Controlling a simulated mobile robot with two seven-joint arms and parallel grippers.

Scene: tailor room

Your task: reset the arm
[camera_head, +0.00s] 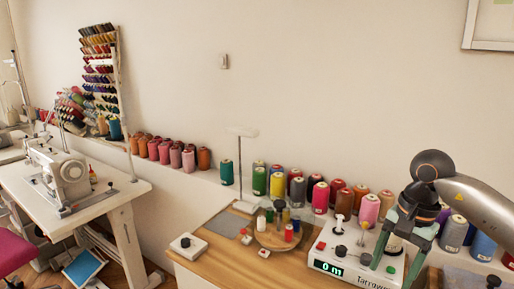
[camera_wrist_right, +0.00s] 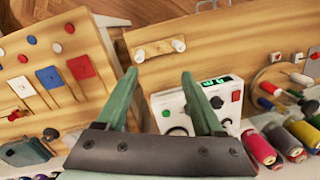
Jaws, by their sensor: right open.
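My right arm comes in from the right in the head view. Its green-fingered gripper (camera_head: 394,268) points down over the right side of the white device with the green display (camera_head: 345,252). In the right wrist view the right gripper (camera_wrist_right: 160,84) has its two fingers spread apart, with nothing between them. The white device (camera_wrist_right: 172,103) shows behind and beside the right finger there. Whether the fingers touch it cannot be told. My left gripper is in neither view.
Many thread spools (camera_head: 320,197) line the wall behind the wooden table (camera_head: 222,252). A round wooden stand (camera_head: 272,238) holds small spools. A sewing machine (camera_head: 66,180) stands on a white table at left. A wooden board (camera_wrist_right: 45,65) with coloured pieces lies left in the wrist view.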

